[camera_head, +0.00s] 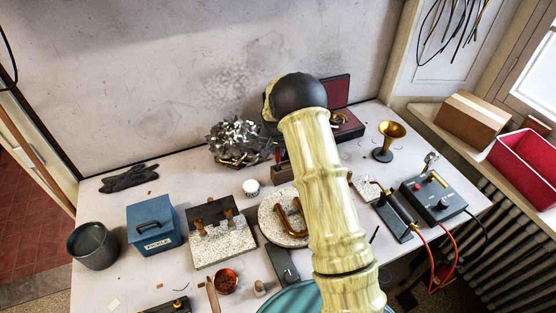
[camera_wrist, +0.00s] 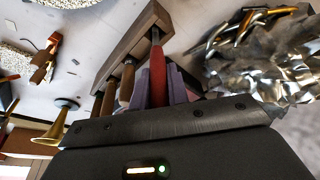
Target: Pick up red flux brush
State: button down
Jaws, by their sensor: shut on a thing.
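The red flux brush (camera_wrist: 157,66) stands in a dark wooden rack (camera_wrist: 128,44) in the wrist view, its red handle toward me. My gripper (camera_wrist: 160,84) has its purple-grey fingers on either side of the red handle, shut on it. The brush's thin upper shaft reaches to the rack. In the head view the rack (camera_head: 283,174) shows behind my arm, with a bit of the red handle (camera_head: 278,153) above it. My gripper is hidden there behind my arm.
Brown-handled tools (camera_wrist: 127,84) stand in the rack beside the brush. A pile of shiny metal scrap (camera_head: 235,140) lies close by to the left in the head view. A brass bell piece (camera_head: 390,138) stands at right.

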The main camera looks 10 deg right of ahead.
notch_tip(320, 180, up, 5)
jog(key=shift+r+b, duration=0.2)
jog(key=shift+b, duration=0.4)
jog(key=shift+a+p, duration=0.1)
jog(key=shift+p, duration=0.35)
